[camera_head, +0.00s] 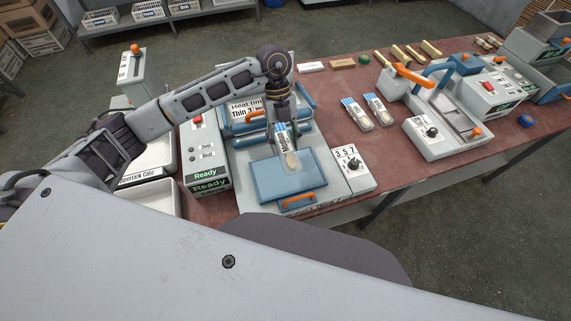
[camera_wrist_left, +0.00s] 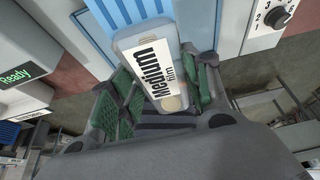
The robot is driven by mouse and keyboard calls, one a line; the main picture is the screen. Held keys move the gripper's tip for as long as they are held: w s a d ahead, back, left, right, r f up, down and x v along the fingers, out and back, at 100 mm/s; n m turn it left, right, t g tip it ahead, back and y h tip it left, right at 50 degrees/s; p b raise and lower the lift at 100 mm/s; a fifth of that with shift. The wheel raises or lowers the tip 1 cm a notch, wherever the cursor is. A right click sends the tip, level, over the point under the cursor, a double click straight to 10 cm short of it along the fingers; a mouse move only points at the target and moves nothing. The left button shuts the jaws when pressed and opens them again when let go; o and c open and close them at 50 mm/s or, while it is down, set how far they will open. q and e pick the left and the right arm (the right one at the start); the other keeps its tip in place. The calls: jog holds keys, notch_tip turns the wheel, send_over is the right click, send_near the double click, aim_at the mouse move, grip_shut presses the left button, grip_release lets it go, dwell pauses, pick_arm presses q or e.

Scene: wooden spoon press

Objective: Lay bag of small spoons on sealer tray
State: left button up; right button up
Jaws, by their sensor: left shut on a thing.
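My left gripper (camera_head: 281,118) is shut on a clear bag (camera_head: 290,158) with a blue-striped top and a white label. In the left wrist view, the bag (camera_wrist_left: 168,102) sits between the green finger pads of the gripper (camera_wrist_left: 160,92), and its label reads "Medium". In the head view the bag hangs tilted over the blue sealer tray (camera_head: 268,190), which has an orange handle (camera_head: 298,201) at its front. I cannot tell whether the bag touches the tray. Two similar bags (camera_head: 356,116) (camera_head: 377,110) lie on the table to the right. My right gripper is not in view.
A dial box (camera_head: 352,170) stands right of the tray, and a unit showing "Ready" (camera_head: 209,172) stands left. The sealer's raised part (camera_head: 240,120) is behind. Another orange-handled press (camera_head: 445,125) stands farther right. Red table (camera_head: 330,92) shows bare between them.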

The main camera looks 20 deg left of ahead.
aim_at(281, 134)
pick_arm(q)
jog(key=shift+f+p, duration=0.3)
jog(key=shift+f, duration=2.4)
jog(key=shift+f, duration=1.9)
jog(key=o, duration=0.9)
jog(key=shift+f, duration=0.1)
jog(key=shift+o, duration=0.2)
jog(key=b+v, duration=0.1)
jog(key=v, duration=1.1)
